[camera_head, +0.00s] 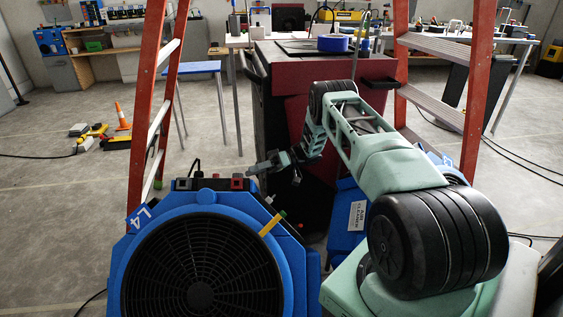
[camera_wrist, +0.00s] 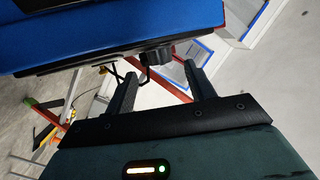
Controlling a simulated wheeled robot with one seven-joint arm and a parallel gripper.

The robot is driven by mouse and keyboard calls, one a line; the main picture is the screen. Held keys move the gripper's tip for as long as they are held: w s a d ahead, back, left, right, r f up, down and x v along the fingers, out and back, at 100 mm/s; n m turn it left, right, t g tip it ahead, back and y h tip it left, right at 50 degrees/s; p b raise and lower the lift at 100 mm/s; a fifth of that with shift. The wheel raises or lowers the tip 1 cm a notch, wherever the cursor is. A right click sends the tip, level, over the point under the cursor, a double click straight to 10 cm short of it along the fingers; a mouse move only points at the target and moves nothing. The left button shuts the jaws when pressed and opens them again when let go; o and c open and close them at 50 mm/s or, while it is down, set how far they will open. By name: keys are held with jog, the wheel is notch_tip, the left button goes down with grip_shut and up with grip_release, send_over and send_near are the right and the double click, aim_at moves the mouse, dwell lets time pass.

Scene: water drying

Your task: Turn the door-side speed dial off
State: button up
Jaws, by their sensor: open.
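A blue fan marked L4 (camera_head: 130,240) stands low in front of me in the head view, its round black grille facing me. On its top edge sit a black-and-red control (camera_head: 237,184) at the right and a darker control (camera_head: 184,184) at the left. My gripper (camera_head: 272,172) is open above the fan's right top corner. In the wrist view a blue housing (camera_wrist: 90,22) with a black edge fills the top left. A black knob (camera_wrist: 157,58) sticks out below that edge, just beyond my open gripper (camera_wrist: 160,72). I cannot tell which dial is door-side.
An orange ladder (camera_head: 158,90) stands behind the fan. A second blue unit with a white label (camera_head: 356,216) stands under my arm. A dark red cabinet (camera_head: 290,62) is behind my gripper.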

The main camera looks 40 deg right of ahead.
jog(key=v, duration=1.2)
jog(key=shift+s+d, duration=0.2)
jog(key=shift+d, duration=0.15)
jog(key=shift+r, duration=0.1)
